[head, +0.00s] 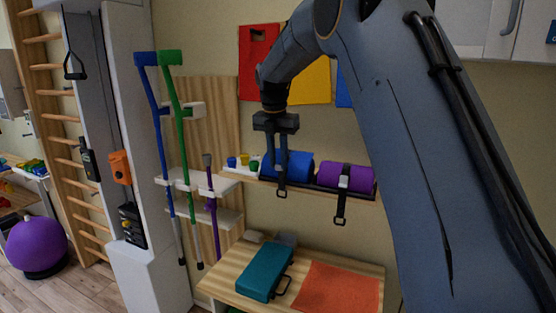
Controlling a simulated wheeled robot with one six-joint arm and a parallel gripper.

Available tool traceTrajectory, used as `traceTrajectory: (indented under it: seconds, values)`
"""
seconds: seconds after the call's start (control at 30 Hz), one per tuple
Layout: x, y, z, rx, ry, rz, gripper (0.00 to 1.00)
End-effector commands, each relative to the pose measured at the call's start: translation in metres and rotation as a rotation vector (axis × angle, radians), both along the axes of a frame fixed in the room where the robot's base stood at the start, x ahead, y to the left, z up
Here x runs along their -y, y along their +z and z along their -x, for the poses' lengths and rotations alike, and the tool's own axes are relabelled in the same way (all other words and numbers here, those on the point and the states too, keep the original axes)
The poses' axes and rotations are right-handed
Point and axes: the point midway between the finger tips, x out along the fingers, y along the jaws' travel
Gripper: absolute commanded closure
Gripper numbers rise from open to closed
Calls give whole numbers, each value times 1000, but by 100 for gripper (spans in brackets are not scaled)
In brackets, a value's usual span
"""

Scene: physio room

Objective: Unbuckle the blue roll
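The blue roll (299,165) lies on a wall shelf in the head view, left of a similar purple roll. The buckle itself is hidden or too small to make out.
The purple roll (359,179) has its own hanging strap. Small coloured cups (243,160) stand left on the shelf. Below, a wooden table (233,286) bears a teal case (264,272) and an orange mat (338,290). Crutches (185,137) stand left.

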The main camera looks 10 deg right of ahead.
Motion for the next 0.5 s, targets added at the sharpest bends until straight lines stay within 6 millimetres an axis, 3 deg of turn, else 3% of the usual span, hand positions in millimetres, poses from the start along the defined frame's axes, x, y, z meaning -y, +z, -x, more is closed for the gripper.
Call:
traceTrajectory:
  seconds: [0.03, 0.1, 0.5]
  values:
    - [1, -2, 0, -3, 0, 1, 73]
    - [1, -2, 0, -3, 0, 1, 61]
    - [0, 6, 0, 2, 0, 1, 61]
